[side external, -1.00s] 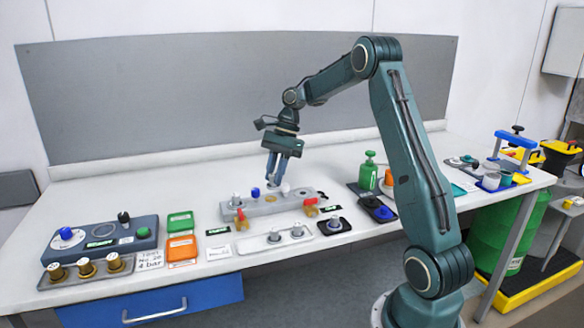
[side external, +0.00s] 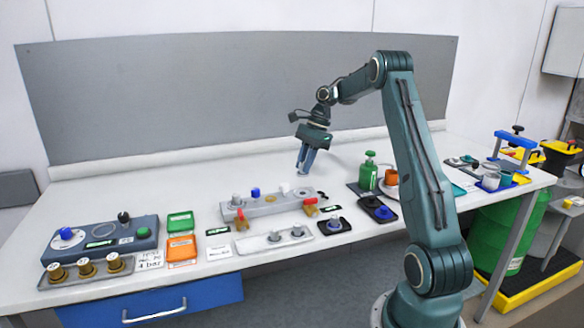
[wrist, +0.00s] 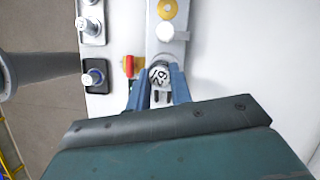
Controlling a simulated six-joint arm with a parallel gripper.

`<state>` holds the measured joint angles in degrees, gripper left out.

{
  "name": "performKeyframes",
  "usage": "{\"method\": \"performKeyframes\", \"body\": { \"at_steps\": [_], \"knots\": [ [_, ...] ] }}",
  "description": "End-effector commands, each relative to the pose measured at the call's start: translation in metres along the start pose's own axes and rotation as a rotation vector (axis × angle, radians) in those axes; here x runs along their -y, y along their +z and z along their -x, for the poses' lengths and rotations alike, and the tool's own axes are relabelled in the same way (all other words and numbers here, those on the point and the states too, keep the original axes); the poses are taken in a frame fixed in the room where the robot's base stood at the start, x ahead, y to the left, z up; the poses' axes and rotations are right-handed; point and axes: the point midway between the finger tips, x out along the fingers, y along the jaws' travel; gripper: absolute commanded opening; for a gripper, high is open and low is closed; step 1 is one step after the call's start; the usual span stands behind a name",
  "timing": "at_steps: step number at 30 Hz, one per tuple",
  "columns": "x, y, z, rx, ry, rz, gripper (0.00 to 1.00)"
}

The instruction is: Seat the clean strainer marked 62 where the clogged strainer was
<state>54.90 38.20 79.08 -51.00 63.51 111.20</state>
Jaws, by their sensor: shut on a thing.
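The strainer marked 62 (wrist: 160,76) shows its pale round top with dark digits in the wrist view. My gripper (wrist: 160,92) is shut on it, one blue finger on each side. The grey block (wrist: 160,45) lies beneath, and the strainer appears over its right end, by a pale ring edge. In the side view my gripper (side external: 302,172) hangs above the right end of the block (side external: 268,210). The strainer is too small to make out there. I cannot tell whether any of it is inside an opening.
A white knob (wrist: 172,33) stands on the block close to the strainer. Red valve handles (side external: 310,207) stick out at the block's front. A black tray (side external: 346,230) with a blue-ringed part and a grey tray (side external: 256,246) with silver knobs sit in front. A green bottle (side external: 368,174) stands right.

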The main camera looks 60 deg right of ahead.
Motion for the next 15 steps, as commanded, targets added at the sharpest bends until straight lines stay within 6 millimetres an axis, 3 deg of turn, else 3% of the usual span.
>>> {"method": "performKeyframes", "body": {
  "at_steps": [15],
  "knots": [
    [-0.001,-0.012,-0.03,0.0,0.002,0.0,0.0]
  ]
}}
